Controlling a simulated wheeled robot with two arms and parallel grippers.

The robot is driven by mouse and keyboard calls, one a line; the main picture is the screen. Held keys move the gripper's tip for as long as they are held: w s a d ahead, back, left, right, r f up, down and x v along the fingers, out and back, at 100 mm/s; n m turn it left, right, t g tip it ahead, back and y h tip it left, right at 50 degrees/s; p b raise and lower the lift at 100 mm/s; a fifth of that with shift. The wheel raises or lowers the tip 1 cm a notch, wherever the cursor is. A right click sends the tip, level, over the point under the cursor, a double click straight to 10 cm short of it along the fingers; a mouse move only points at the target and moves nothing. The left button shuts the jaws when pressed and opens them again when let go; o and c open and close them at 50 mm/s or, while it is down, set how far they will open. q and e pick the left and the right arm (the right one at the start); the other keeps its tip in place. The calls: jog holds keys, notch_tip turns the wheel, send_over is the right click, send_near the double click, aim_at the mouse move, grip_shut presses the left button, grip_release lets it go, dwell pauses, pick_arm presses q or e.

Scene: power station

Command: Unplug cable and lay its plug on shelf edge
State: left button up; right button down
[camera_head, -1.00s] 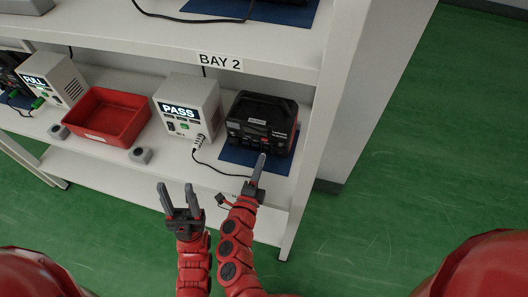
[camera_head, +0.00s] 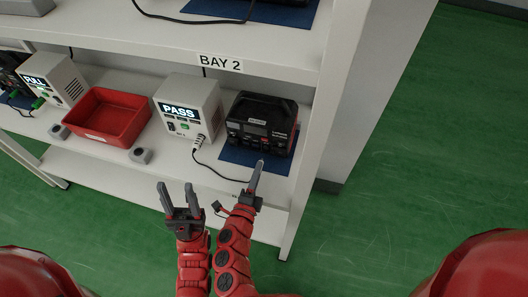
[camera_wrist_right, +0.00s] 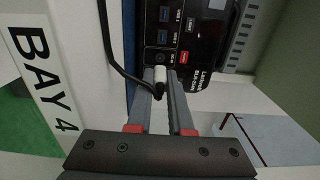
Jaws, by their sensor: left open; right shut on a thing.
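The black power station (camera_head: 262,122) sits on a blue mat (camera_head: 240,156) at the right end of the middle shelf. My right gripper (camera_head: 258,165) is in front of the station's lower front, and it is shut on the cable's plug. In the right wrist view the plug (camera_wrist_right: 159,75) shows a white end between the fingertips (camera_wrist_right: 160,92), facing a round socket (camera_wrist_right: 162,57); any gap is hard to judge. The black cable (camera_wrist_right: 118,70) loops to its left. In the head view the cable (camera_head: 218,172) runs to the PASS tester. My left gripper (camera_head: 178,198) is open and empty before the shelf.
The PASS tester (camera_head: 188,106) stands left of the station. A red bin (camera_head: 108,117) and a small grey block (camera_head: 141,155) are further left. The shelf's front edge (camera_head: 190,176) has free room. A white upright (camera_head: 305,170) bounds the right side.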

jog(key=shift+v, duration=1.95)
jog(key=shift+f+b, duration=0.95)
jog(key=shift+f, duration=0.35)
jog(key=c, duration=0.7)
grip_release()
jog(key=shift+c, duration=0.2)
jog(key=shift+f, duration=0.1)
